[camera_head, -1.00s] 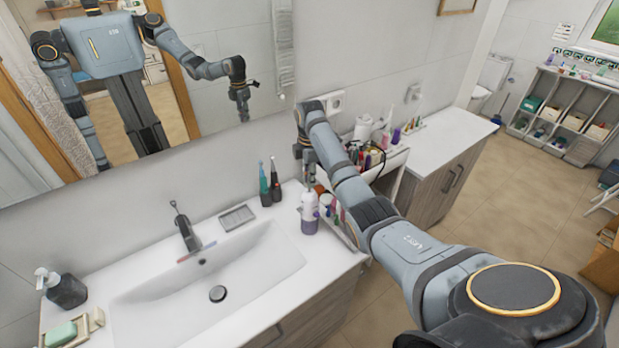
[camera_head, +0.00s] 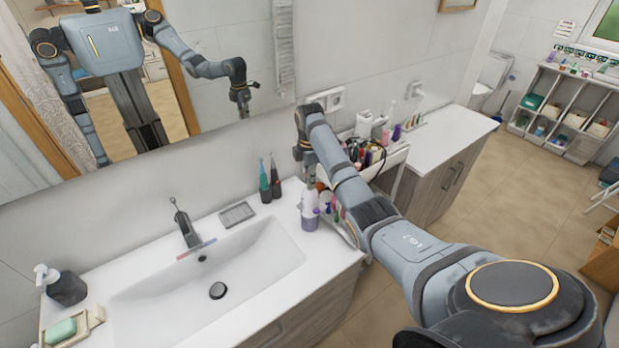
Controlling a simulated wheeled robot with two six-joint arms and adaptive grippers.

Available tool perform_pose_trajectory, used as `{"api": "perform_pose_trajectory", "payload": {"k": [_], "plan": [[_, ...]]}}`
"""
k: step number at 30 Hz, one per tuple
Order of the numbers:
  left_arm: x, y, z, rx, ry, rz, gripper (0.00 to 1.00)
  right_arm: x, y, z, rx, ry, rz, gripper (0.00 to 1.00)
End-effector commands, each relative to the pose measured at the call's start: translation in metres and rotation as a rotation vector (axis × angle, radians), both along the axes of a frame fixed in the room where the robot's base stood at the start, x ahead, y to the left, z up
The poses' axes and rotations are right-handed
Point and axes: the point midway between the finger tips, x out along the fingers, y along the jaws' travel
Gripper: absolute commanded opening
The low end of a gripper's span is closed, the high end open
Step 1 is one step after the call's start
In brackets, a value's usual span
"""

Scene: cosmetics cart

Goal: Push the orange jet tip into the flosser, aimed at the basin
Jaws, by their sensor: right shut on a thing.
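A white bottle-like body with a purple base (camera_head: 310,212), which looks like the flosser, stands upright on the right end of the washbasin counter. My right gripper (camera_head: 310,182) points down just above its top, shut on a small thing. That thing is too small to make out; it looks to be the orange jet tip. Whether it touches the flosser I cannot tell. The white basin (camera_head: 262,262) lies to the left of the flosser. My left gripper is not seen directly.
A teal handle (camera_head: 264,183) and a dark handle (camera_head: 275,182) stand close to the left of the flosser. A soap dish (camera_head: 237,214) and tap (camera_head: 186,228) are farther left. A cart (camera_head: 398,158) crowded with cosmetics stands behind my right arm. The mirror (camera_head: 110,85) reflects my body.

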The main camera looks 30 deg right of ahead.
Motion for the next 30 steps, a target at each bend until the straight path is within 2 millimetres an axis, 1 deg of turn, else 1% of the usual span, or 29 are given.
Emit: {"api": "perform_pose_trajectory", "payload": {"k": [5, 6, 11, 20, 23, 30], "plan": [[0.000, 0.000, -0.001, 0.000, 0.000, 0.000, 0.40, 0.000, 0.000, -0.005, 0.000, 0.000, 0.000, 0.04], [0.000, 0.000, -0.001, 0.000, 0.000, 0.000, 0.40, 0.000, 0.000, -0.004, 0.000, -0.001, 0.000, 0.21], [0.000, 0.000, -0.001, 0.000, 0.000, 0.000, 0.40, 0.000, 0.000, -0.004, 0.000, -0.001, 0.000, 0.42], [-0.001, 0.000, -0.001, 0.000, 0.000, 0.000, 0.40, 0.000, 0.000, -0.002, 0.000, -0.001, 0.000, 0.42], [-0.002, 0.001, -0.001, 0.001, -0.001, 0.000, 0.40, 0.001, 0.000, 0.009, -0.001, -0.004, 0.000, 0.42], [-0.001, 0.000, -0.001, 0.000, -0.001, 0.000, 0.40, 0.002, -0.001, 0.054, 0.000, -0.003, 0.000, 0.42]]}}
